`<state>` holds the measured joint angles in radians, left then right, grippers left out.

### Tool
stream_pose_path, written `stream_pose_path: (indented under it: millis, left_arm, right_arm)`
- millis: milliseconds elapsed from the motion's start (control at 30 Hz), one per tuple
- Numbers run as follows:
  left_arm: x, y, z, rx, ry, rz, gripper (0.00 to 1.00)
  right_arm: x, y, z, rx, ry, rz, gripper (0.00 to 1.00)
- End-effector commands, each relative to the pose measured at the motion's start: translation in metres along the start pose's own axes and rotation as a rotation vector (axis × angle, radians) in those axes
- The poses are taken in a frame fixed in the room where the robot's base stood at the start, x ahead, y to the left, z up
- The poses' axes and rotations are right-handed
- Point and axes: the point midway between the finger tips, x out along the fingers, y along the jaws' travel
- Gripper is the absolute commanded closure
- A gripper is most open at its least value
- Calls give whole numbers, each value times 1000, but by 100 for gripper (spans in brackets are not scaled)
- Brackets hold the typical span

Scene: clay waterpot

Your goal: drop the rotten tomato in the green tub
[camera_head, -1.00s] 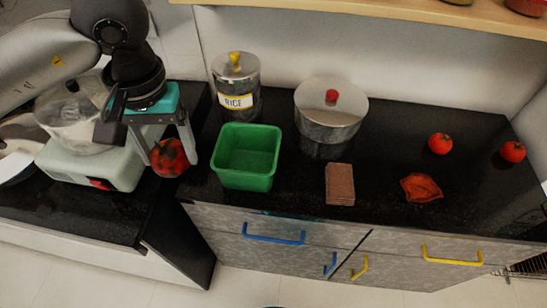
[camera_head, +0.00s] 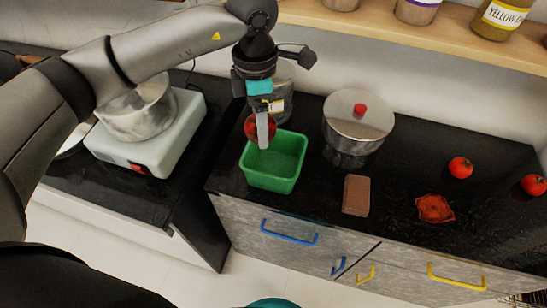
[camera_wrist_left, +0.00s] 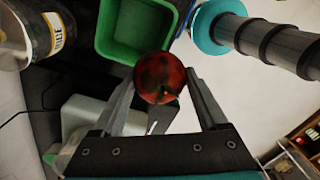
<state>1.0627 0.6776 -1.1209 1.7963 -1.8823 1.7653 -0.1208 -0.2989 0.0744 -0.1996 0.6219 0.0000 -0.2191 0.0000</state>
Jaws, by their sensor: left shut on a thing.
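The rotten tomato (camera_head: 252,126), red with dark patches, is held between the fingers of my left gripper (camera_head: 262,132). In the left wrist view the tomato (camera_wrist_left: 158,77) sits between the two fingertips of the gripper (camera_wrist_left: 160,85). The green tub (camera_head: 272,182) stands on the black counter, and in the head view the gripper and tomato overlap its back left rim. In the left wrist view the green tub (camera_wrist_left: 118,50) lies just beyond the tomato, and its visible inside looks empty. My right gripper is in neither view.
A rice canister (camera_head: 284,90) stands behind the tub, partly hidden by my gripper. A lidded steel pot (camera_head: 357,122), a brown block (camera_head: 356,195), a red cloth-like piece (camera_head: 435,208) and two red tomatoes (camera_head: 460,167) (camera_head: 534,185) are to the right. A scale-like appliance (camera_head: 150,150) is left.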

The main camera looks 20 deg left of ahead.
Motion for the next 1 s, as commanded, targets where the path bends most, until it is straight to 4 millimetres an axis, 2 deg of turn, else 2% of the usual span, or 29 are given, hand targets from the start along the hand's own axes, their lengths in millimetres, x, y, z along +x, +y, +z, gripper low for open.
stream_pose_path:
  millis: [100, 1000]
  left_arm:
    - [-2, 5, 4, -257, -12, -2, 84]
    - [16, 32, 22, -2131, -100, -1, 84]
  right_arm:
    - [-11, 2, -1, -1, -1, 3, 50]
    - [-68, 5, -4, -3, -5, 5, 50]
